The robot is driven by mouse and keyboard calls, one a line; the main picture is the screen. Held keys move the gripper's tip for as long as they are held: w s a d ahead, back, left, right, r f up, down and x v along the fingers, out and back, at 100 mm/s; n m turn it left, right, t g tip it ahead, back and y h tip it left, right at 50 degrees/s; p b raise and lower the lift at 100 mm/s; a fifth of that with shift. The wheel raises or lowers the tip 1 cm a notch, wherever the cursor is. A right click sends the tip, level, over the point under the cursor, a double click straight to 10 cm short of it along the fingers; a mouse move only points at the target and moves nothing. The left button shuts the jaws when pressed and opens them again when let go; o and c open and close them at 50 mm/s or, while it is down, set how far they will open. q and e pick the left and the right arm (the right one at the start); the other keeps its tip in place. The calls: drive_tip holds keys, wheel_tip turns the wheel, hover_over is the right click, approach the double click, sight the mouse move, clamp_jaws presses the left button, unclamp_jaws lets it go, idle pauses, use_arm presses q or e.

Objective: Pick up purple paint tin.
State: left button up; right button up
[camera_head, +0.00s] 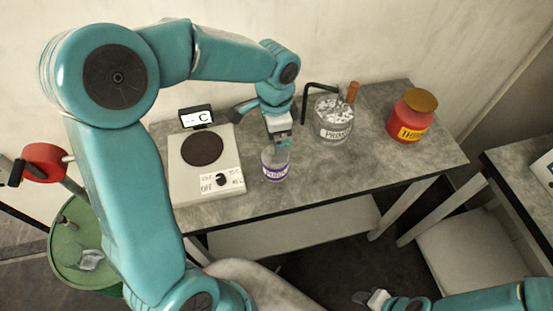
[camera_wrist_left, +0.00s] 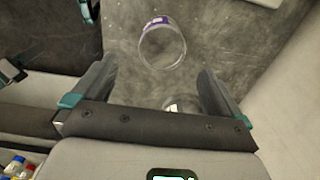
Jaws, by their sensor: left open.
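The purple paint tin (camera_head: 275,165) is a small, clear-looking round container with a purple label band, standing upright on the grey bench top (camera_head: 330,180), right of the hot plate. In the left wrist view the tin (camera_wrist_left: 162,47) shows as a round rim beyond the jaws, with purple at its upper edge. My left gripper (camera_head: 281,138) points down just above and behind the tin. Its jaws (camera_wrist_left: 158,78) are open, with nothing clearly held. My right gripper (camera_head: 370,298) is low at the bottom edge, away from the bench; its jaw state is unclear.
A hot plate (camera_head: 207,180) with a small display (camera_head: 196,117) stands left of the tin. A primer jar (camera_head: 333,125) with a black bent rod and brown stick is at right, then a red thinner jar (camera_head: 408,118). A green drum (camera_head: 78,240) stands at far left.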

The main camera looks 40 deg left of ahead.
use_arm(q)
drive_tip(key=f, duration=0.6)
drive_tip(key=shift+w+a, duration=0.1)
drive_tip(key=shift+a, duration=0.2)
drive_tip(key=shift+d+f, duration=0.25)
drive_tip(key=shift+f, duration=0.15)
wheel_tip(320, 180, down, 5)
drive_tip(key=shift+w+a+f+p, duration=0.1)
drive_tip(key=shift+a+p, duration=0.05)
drive_tip(key=shift+p, duration=0.5)
drive_tip(key=c, duration=1.3)
